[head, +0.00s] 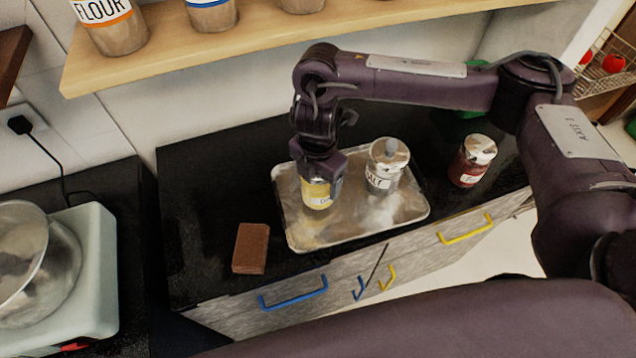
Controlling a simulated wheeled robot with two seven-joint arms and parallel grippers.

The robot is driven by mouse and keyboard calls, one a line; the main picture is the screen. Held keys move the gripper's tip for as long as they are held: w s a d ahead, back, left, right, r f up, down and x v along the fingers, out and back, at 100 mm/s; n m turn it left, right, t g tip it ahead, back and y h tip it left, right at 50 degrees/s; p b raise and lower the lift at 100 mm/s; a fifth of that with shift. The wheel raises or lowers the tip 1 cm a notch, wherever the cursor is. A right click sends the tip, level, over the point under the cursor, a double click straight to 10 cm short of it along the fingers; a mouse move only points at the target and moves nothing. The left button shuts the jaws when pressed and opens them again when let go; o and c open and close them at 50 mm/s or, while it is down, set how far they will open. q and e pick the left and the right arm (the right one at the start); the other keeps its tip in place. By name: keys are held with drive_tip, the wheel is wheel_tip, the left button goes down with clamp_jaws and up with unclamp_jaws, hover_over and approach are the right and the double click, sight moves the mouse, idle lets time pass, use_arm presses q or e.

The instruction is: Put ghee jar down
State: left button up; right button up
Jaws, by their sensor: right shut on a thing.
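The ghee jar (316,195) is a small yellow jar with a white label, at the left part of a shiny metal tray (345,231). My right gripper (318,172) points down from above and is shut on the jar's top, hiding its lid. The jar is upright and over the tray; I cannot tell whether its bottom touches the tray. My left gripper is not in view.
A glass salt jar (384,166) stands on the tray, right of the ghee jar. A red jar (472,161) stands on the black counter right of the tray. A brown block (251,248) lies left of it. A wooden shelf (260,45) with jars is above.

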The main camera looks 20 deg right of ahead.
drive_tip(key=shift+f, duration=1)
drive_tip(key=o, duration=1.4)
drive_tip(key=shift+f, duration=0.15)
drive_tip(key=shift+r, duration=0.3)
wheel_tip(320, 180, up, 12)
drive_tip(key=shift+f+p, duration=0.15)
drive_tip(key=shift+p, duration=0.45)
